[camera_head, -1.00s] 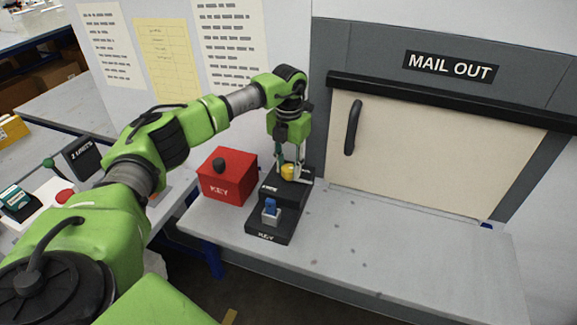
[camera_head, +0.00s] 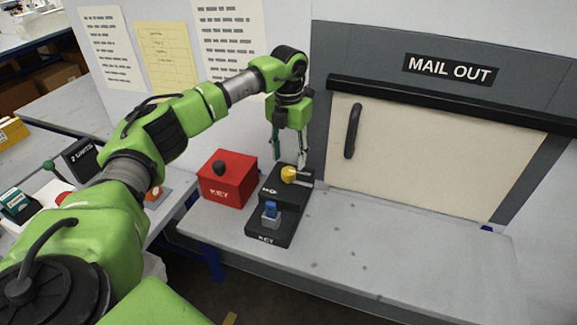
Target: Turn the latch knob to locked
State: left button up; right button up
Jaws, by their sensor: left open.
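The yellow latch knob (camera_head: 288,174) sits on top of a black stepped block (camera_head: 272,227) on the grey shelf. A pale bar or mark shows on the block to the right of the knob. A small blue key piece (camera_head: 270,208) stands in a grey holder on the block's lower front step. My left gripper (camera_head: 289,164) is open above and behind the knob, its fingers apart and pointing down. It appears clear of the knob, which is in plain view. My right gripper is not in view.
A red box marked KEY (camera_head: 226,182) with a black knob stands left of the block. A cream MAIL OUT door (camera_head: 430,150) with a black handle (camera_head: 352,130) is at the right. The grey shelf (camera_head: 400,250) in front of it is clear.

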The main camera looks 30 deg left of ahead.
aim_at(288, 170)
pick_arm(q)
notch_tip(288, 170, up, 7)
dwell(0.3)
jog(key=shift+s, duration=0.1)
dwell(0.4)
